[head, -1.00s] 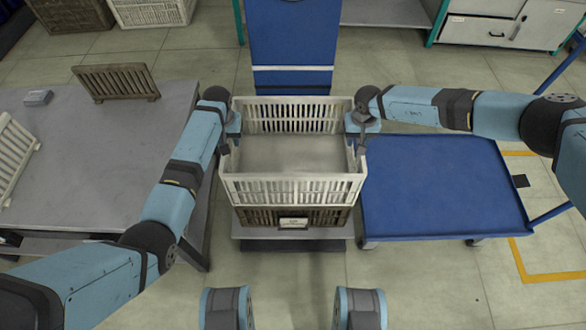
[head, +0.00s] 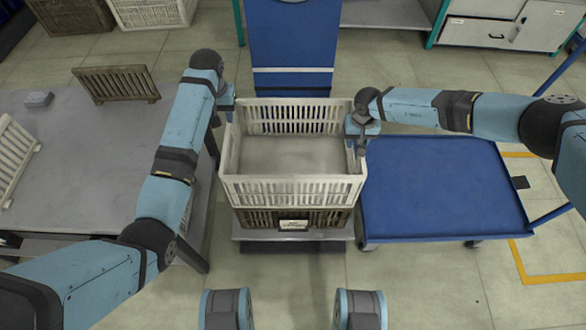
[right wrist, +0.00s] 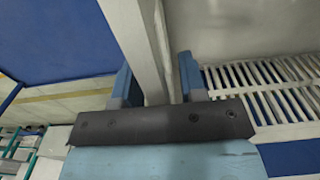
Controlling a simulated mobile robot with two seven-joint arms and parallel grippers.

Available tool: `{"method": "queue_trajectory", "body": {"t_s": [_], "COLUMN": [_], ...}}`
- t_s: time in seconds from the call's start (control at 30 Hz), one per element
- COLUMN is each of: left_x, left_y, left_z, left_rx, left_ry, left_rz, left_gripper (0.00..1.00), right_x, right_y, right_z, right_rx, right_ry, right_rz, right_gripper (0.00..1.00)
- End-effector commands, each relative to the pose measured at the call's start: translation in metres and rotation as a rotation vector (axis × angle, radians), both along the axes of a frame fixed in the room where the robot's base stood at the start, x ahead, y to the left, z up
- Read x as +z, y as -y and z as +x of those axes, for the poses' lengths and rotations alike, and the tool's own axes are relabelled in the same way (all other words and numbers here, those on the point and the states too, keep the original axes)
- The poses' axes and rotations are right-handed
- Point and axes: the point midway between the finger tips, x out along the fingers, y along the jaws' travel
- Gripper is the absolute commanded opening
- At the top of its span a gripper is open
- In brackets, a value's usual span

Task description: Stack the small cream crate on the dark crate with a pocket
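The small cream crate (head: 292,190), open and empty, sits upright on the dark crate (head: 262,218), whose front bears a pocket with a white label (head: 294,224). The dark crate shows only as a low band beneath it. My left gripper (head: 226,112) is beside the cream crate's far left corner, apart from the wall as far as I can see; its fingers are too small to read. My right gripper (head: 361,147) is at the cream crate's right wall. In the right wrist view its fingers (right wrist: 156,82) stand open on either side of the wall (right wrist: 148,40), with gaps.
The crates stand on a low grey platform (head: 250,233). A blue cart (head: 445,185) is close on the right. A blue panel (head: 291,45) stands behind.

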Motion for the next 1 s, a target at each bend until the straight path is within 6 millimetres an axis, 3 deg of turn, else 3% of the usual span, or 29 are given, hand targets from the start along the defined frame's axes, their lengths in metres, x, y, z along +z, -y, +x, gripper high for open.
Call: {"method": "queue_trajectory", "body": {"t_s": [0.17, 0.5, 0.7, 1.0], "left_x": [0.006, 0.006, 0.005, 0.005], "left_y": [0.0, 0.0, 0.0, 0.0], "left_z": [0.0, 0.0, 0.0, 0.0], "left_rx": [0.0, 0.0, 0.0, 0.0], "left_ry": [0.0, 0.0, 0.0, 0.0], "left_rz": [0.0, 0.0, 0.0, 0.0], "left_gripper": [0.38, 0.38, 0.38, 0.38], "right_x": [0.01, 0.078, 0.109, 0.12], "right_y": [0.001, 0.001, 0.0, 0.0], "right_z": [0.001, 0.001, 0.0, 0.0], "right_rx": [0.0, 0.001, 0.0, 0.0], "right_ry": [0.002, 0.003, 0.001, 0.0], "right_rz": [0.001, 0.001, 0.001, 0.001], "right_gripper": [0.38, 0.38, 0.38, 0.38]}}
